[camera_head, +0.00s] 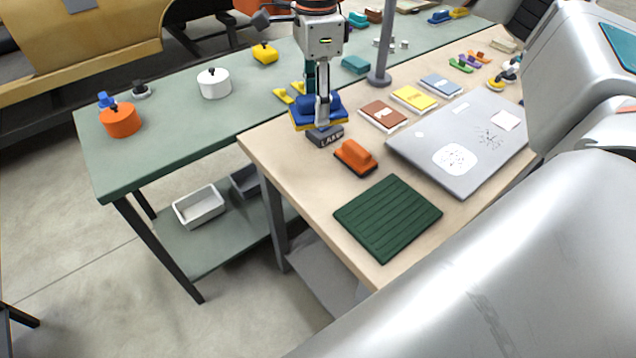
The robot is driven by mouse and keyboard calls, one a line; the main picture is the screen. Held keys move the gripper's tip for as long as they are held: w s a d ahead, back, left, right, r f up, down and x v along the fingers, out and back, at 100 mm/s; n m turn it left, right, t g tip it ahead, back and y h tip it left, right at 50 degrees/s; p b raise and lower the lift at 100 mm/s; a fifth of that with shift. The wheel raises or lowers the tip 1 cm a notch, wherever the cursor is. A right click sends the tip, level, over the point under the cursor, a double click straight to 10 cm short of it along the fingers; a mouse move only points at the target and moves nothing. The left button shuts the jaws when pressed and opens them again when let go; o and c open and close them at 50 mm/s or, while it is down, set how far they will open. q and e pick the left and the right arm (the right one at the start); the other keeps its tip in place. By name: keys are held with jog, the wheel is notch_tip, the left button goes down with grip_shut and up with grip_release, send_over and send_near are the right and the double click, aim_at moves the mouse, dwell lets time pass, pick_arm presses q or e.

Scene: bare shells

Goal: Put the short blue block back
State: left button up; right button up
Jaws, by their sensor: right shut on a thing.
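My right gripper (321,98) points down near the far left edge of the wooden table. It is shut on a blue block (304,104), whose wide blue base shows a yellow edge. A dark grey box marked "LAMP" (326,137) lies directly below it in the picture. I cannot tell whether the block touches this box or the table. The fingers hide part of the block. My left gripper is not in view.
An orange block (356,157), a dark green ribbed mat (388,216) and a grey laptop (460,145) lie on the wooden table (285,150). Brown (384,115) and yellow (414,99) booklets lie behind. A grey post (381,60) rises nearby. The green table (170,140) holds orange and white pots.

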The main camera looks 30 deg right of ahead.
notch_tip(320, 180, down, 15)
jog(key=shift+f, duration=2.35)
jog(key=shift+f, duration=0.15)
jog(key=o, duration=1)
notch_tip(320, 180, up, 12)
jog(key=shift+r, duration=0.15)
jog(key=shift+s, duration=0.1)
